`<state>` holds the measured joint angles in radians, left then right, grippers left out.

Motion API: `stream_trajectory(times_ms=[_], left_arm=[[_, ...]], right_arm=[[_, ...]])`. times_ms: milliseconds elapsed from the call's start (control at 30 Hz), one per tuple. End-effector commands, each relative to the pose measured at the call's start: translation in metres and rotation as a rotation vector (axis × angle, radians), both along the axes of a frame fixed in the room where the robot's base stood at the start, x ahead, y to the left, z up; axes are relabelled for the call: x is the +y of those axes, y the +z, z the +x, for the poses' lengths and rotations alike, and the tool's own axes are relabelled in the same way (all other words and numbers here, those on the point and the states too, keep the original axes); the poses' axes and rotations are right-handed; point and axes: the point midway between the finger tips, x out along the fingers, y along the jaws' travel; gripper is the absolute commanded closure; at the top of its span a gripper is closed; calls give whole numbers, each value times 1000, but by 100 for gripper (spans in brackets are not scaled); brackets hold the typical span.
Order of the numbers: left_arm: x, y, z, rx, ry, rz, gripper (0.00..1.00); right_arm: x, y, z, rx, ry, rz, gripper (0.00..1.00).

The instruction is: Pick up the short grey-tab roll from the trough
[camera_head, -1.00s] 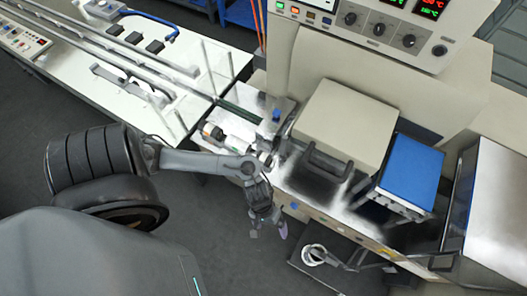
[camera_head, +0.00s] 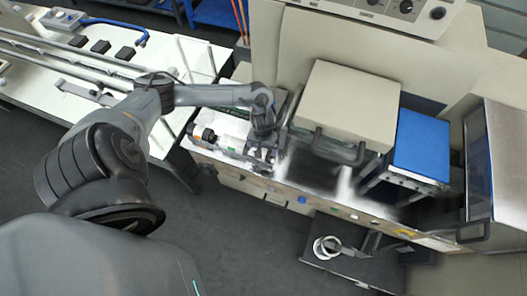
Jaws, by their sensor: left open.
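My left gripper (camera_head: 264,154) points down over the front of the wrapping machine, at the right end of a shallow trough area. Its jaws are open; the fingertips are small and dark here. A whitish roll-like piece (camera_head: 233,128) with a dark end (camera_head: 207,135) lies just left of the gripper. I cannot make out a grey tab on it, nor tell whether the gripper touches anything. My right gripper is not in view.
A beige box cover (camera_head: 348,105) with a dark handle stands right of the gripper, with a blue box (camera_head: 421,145) beyond it. A white table (camera_head: 165,48) with rails is at upper left. A dark lower shelf (camera_head: 352,262) holds a white ring (camera_head: 325,247).

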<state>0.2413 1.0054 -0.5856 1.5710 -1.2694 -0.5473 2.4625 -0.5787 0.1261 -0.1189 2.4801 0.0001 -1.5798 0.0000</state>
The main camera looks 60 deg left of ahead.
Motion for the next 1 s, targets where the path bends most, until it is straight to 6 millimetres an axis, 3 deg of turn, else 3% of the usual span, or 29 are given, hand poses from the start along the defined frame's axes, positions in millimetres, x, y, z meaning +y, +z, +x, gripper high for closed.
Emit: stream_trajectory(times_ms=[167, 500, 867, 1000], left_arm=[[0, -9, 0, 1, -1, -1, 6], [2, -49, 4, 1, 0, -1, 6], [2, -56, 4, -1, -1, 1, 6], [2, -56, 4, -1, -1, 1, 26]], right_arm=[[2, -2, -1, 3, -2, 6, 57], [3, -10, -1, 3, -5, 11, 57], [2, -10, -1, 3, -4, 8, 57], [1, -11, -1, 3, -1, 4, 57]])
